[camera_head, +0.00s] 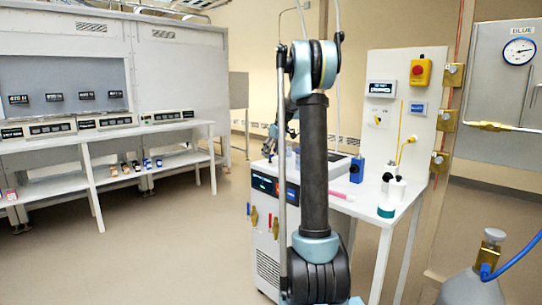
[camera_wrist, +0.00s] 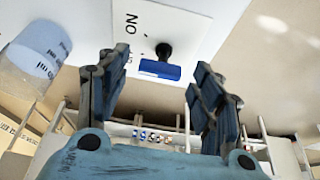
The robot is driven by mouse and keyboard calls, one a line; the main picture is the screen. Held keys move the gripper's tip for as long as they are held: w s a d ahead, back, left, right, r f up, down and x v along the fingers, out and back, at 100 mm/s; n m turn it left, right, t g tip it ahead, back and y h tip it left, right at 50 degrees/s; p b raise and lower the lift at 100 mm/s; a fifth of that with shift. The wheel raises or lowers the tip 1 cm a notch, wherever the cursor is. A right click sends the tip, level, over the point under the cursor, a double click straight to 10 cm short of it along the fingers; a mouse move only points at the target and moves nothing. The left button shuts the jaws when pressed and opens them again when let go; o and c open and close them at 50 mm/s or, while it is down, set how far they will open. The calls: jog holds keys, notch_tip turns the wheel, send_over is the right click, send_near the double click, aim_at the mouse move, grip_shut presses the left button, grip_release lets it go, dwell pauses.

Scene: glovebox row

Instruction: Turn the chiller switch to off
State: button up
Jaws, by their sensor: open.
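In the wrist view, a white plate (camera_wrist: 185,22) carries the lettering "ON", upside down, and a switch with a black knob (camera_wrist: 163,50) and a blue bar (camera_wrist: 160,70). I take this to be the chiller switch. The start of another word beside the bar is mostly hidden. My gripper (camera_wrist: 155,88) is open and empty, its two fingers spread on either side of the blue bar, with no contact visible. In the head view, my arm stands in front of the bench and hides most of the gripper and the switch.
A labelled beaker (camera_wrist: 38,52) is left of my fingers. In the head view, the white bench (camera_head: 345,205) holds a blue block (camera_head: 357,170) and white bottles (camera_head: 397,190). A gas cylinder (camera_head: 475,287) stands at front right.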

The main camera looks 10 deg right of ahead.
jog(key=v, duration=1.1)
jog(key=shift+r, duration=0.2)
jog(key=shift+d, duration=0.1)
jog(key=shift+s, duration=0.1)
